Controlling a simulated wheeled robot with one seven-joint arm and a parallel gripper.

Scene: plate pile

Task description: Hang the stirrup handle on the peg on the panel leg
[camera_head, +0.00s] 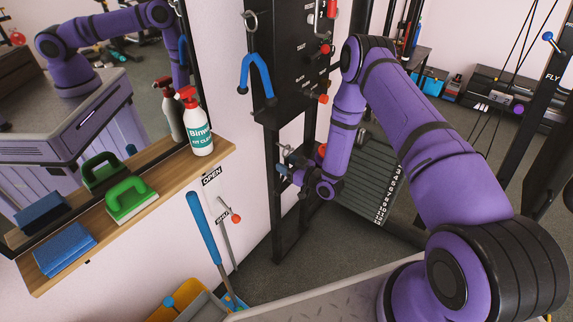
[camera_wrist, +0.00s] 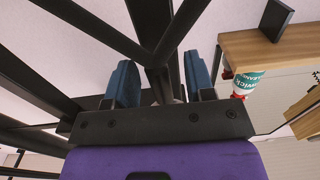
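My gripper (camera_head: 284,172) is in front of the black panel leg, low under the panel. In the wrist view its two blue fingertips (camera_wrist: 160,82) stand apart, with dark bars and a narrow grey metal piece showing between them. I cannot tell whether they touch that piece. A small grey metal piece (camera_head: 285,152) shows just above the fingers in the head view. I cannot make out a stirrup handle or the peg for certain there. The panel leg (camera_head: 273,195) is black and upright. A blue forked handle (camera_head: 257,76) hangs by a metal ring on the panel above.
A wooden shelf (camera_head: 172,172) at left holds a spray bottle (camera_head: 195,122), a green brush (camera_head: 130,199) and a blue sponge (camera_head: 65,250). Red-tipped pegs (camera_head: 322,97) stick out of the panel (camera_head: 291,60). A blue-handled tool (camera_head: 203,228) leans on the wall. A weight stack stands behind.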

